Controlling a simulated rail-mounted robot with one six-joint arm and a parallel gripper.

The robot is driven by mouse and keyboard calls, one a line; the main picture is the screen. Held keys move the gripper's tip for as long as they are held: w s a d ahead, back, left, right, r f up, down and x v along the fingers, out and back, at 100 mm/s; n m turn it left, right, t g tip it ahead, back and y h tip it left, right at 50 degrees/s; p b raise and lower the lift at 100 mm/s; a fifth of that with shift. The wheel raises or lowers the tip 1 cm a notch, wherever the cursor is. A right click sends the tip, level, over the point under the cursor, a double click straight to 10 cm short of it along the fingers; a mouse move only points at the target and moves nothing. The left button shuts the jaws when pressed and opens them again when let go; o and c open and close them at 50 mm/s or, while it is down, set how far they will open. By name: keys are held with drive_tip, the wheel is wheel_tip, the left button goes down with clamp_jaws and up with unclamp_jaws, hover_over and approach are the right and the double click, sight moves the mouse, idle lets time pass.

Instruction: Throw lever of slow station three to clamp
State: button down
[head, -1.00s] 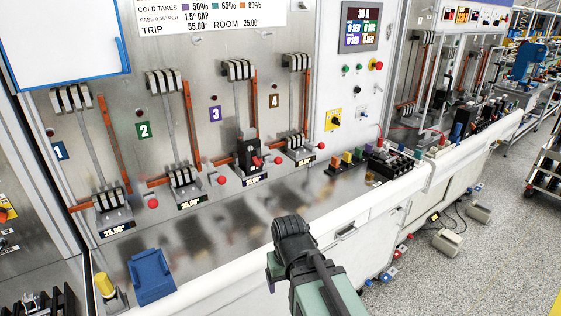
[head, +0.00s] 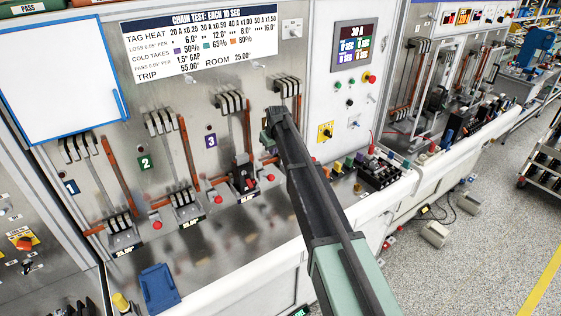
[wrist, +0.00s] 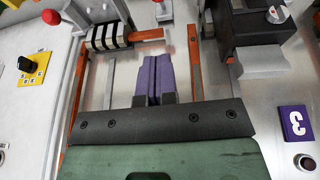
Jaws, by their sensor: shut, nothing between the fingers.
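Station three carries a purple 3 plate (head: 210,141), which also shows upside down in the wrist view (wrist: 295,122). Its black breaker (head: 242,176) sits in the clamp fixture at the bench back, with a red toggle on its front. The lever's red knob (head: 270,178) is just right of the breaker; in the wrist view a red knob (wrist: 162,12) shows beyond my fingertips. My gripper (wrist: 155,72) is shut and empty, its purple fingers together, over the panel between stations three and four.
Station two's red knob (head: 221,195) is left of the breaker. Station four's striped clamp (wrist: 112,37) and red knob (wrist: 50,17) are close to my gripper in the wrist view. A blue holder (head: 160,290) stands on the bench front. Coloured blocks (head: 350,160) stand at right.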

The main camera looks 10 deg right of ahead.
drive_tip(key=b, duration=1.4)
approach(270, 175)
drive_tip(key=x, duration=0.7)
drive_tip(key=shift+w+f, duration=0.15)
drive_tip(key=shift+w, duration=0.05)
drive_tip(key=shift+p, duration=0.3)
drive_tip(key=shift+a, duration=0.1)
